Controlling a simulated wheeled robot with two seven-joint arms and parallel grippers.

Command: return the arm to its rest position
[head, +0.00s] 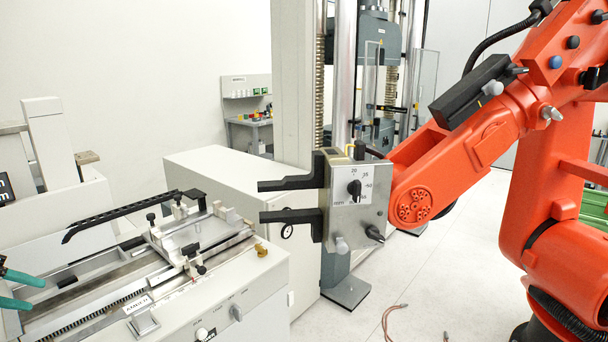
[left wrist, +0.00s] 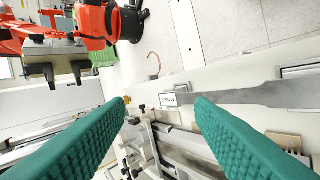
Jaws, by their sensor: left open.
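My left gripper (head: 36,293) shows at the left edge of the head view as two teal fingers, spread apart. They are over the front left part of the grey bench machine (head: 215,310). In the left wrist view the ribbed teal fingers of the same gripper (left wrist: 160,101) are wide apart, with nothing held between them. A long grey flat piece (left wrist: 255,95) lies beyond the right finger there; I cannot tell what it is part of. Most of my left arm is out of the frame. My right gripper is in neither view.
An orange industrial arm (head: 480,145) with a grey two-jaw tool (head: 355,205) stands at the right. A black bar (head: 130,212) and metal slide parts (head: 200,240) rise from the bench machine. A tall testing frame (head: 375,60) stands behind. A thin reddish cable (head: 388,320) lies on open floor.

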